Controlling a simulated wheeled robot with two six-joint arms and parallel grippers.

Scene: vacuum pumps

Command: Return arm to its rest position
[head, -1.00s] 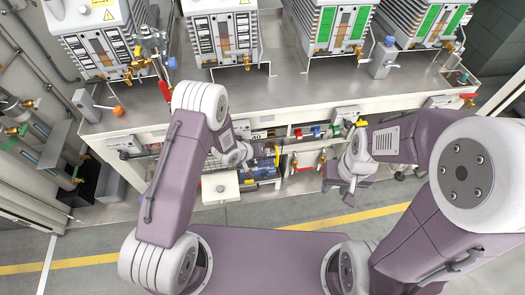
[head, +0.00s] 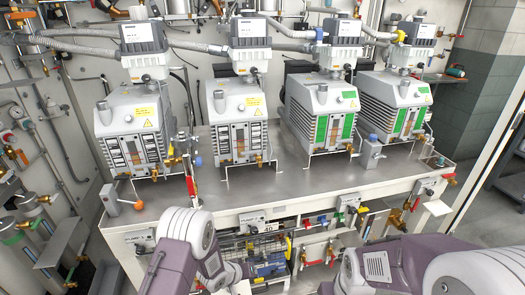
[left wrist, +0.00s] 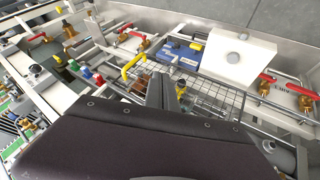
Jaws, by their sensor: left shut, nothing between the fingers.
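My left arm comes in from the bottom left in the head view, bent in front of the bench. My left gripper (left wrist: 162,92) shows in the left wrist view as dark fingers shut together with nothing between them. It points over a wire basket (left wrist: 205,98) on the lower part of the bench. In the head view the left gripper is small and partly hidden by its own wrist. My right arm shows at the bottom right of the head view. Its gripper is below the picture edge.
Several vacuum pumps (head: 237,110) stand in a row on the steel bench (head: 260,190). Valves with red handles (left wrist: 267,82), a yellow handle (left wrist: 133,66), a blue unit (left wrist: 181,52) and a white box (left wrist: 240,55) surround the left gripper. The bench top's front strip is mostly clear.

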